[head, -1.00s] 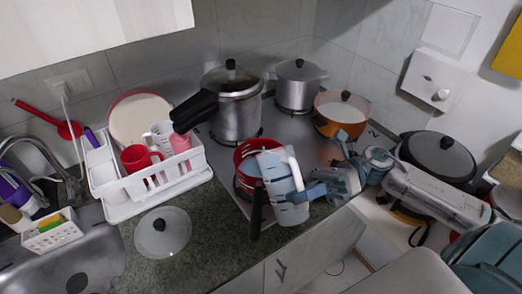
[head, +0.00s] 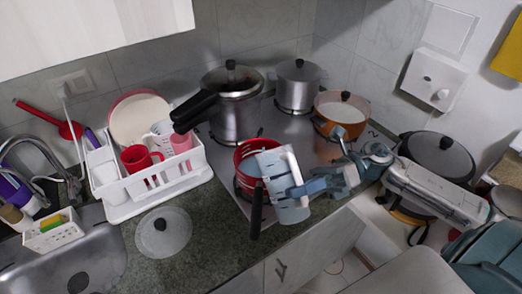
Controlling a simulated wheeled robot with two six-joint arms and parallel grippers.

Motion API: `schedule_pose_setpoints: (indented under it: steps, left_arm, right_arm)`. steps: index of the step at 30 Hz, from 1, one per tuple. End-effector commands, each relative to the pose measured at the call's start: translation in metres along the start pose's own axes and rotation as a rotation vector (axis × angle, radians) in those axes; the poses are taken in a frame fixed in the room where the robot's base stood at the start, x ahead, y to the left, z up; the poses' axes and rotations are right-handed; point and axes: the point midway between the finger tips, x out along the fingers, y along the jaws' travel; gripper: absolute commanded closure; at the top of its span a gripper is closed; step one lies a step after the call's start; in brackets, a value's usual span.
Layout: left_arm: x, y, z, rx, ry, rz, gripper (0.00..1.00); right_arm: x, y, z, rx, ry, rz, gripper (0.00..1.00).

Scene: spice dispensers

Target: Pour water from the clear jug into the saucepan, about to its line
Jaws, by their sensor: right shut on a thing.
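The clear jug (head: 287,208) is pale, bluish and see-through. It is held tilted at the right side of the red saucepan (head: 247,152), its upper part overlapping the pan in the picture. The saucepan sits on the stove's front left, its black handle (head: 256,213) pointing toward the front edge. My right gripper (head: 303,188) is shut on the jug from the right. The jug hides much of the pan's inside, so I cannot make out the line, the water level or a stream. My left gripper is not in view.
A pressure cooker (head: 233,110), a steel pot (head: 298,85) and an orange pan (head: 341,114) stand on the stove behind. A white dish rack (head: 135,206) and a glass lid (head: 163,233) are at left. A dark lidded pan (head: 437,157) is at right.

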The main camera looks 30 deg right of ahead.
Motion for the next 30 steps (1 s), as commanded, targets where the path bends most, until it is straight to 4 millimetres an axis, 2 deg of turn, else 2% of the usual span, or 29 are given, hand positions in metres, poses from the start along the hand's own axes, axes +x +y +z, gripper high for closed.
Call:
schedule_pose_setpoints:
  steps: [30]
  left_arm:
    - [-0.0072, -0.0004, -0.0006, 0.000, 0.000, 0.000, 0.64]
  right_arm:
    - [0.0002, 0.0065, 0.0106, 0.066, 0.000, 0.001, 1.00]
